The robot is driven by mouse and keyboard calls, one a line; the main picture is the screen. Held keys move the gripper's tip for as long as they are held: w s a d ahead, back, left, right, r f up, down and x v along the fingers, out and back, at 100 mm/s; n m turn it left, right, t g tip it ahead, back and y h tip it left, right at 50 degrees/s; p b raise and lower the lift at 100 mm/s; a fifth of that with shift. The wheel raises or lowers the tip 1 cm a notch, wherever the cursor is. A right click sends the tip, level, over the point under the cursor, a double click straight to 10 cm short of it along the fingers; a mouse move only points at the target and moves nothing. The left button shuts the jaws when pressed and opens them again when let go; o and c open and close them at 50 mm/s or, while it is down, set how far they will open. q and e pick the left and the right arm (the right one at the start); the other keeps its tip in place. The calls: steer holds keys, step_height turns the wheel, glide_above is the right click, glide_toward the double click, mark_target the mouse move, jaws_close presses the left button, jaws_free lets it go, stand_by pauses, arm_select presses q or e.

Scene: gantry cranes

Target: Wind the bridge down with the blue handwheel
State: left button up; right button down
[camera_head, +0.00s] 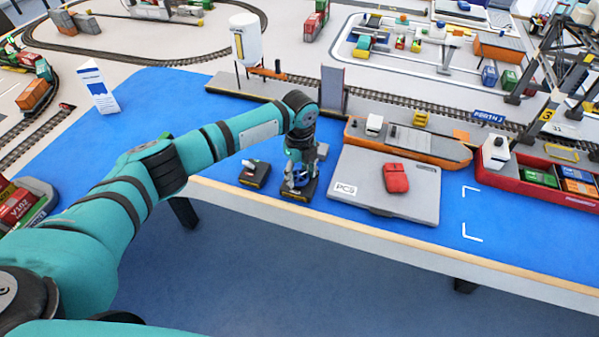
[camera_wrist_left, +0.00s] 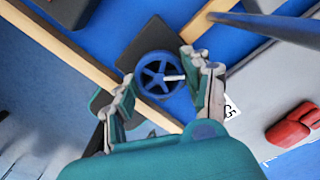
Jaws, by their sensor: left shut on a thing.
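My left gripper (camera_head: 298,180) reaches down at the table's front edge and is shut on the blue handwheel (camera_wrist_left: 150,76). In the left wrist view its two fingers (camera_wrist_left: 158,80) stand on either side of the spoked wheel, with a pale crank handle between them. The wheel sits on a dark base (camera_head: 290,195); in the head view my gripper mostly hides the wheel. An upright grey slab (camera_head: 333,88) stands at the quay by the railway track and looks like the raised bridge. My right gripper is not in view.
Left of the wheel is a black box (camera_head: 254,175) with a small lever. To the right lie a grey PCS case (camera_head: 361,204) and a red folded item (camera_head: 396,178) on it. Behind are an orange ship (camera_head: 440,148) and a dark gantry crane (camera_head: 560,60).

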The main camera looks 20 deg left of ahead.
arm_select(q)
steer(key=shift+c, duration=1)
steer(key=shift+r, duration=0.1)
